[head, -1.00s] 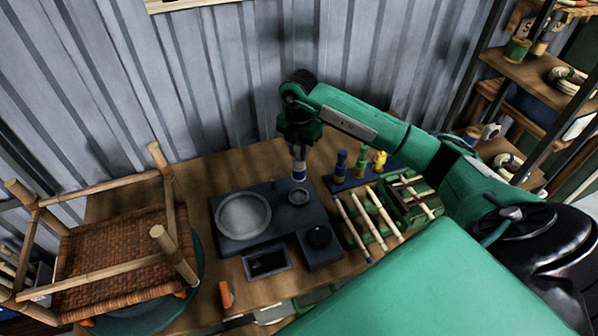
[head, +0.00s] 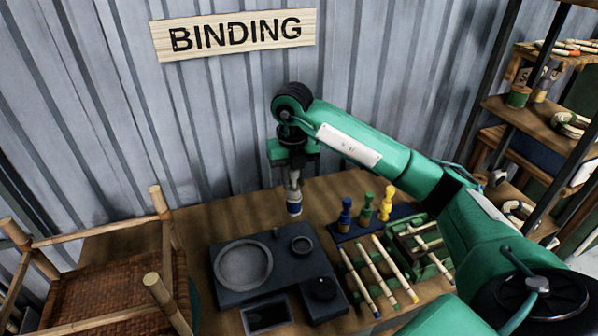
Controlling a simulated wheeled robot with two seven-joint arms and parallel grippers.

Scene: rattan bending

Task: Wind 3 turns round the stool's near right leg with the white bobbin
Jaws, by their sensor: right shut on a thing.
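My right gripper (head: 293,166) points down above the back of the bench and is shut on the white bobbin (head: 294,197). The bobbin hangs upright, pale above with a blue band low down, apart from the dark station below it. The stool (head: 100,285) stands upside down at the left, its legs pointing up. Its near right leg (head: 166,302) shows its pale top end; no winding can be made out on it. The bobbin is far to the right of this leg. My left gripper is out of view.
A dark station with a round dish (head: 243,265), a small cup (head: 302,245) and a knob (head: 321,289) fills the bench middle. Blue, green and yellow bobbins (head: 366,209) stand on a rack at right. Several rods (head: 376,268) lie near a green crate. A corrugated wall closes the back.

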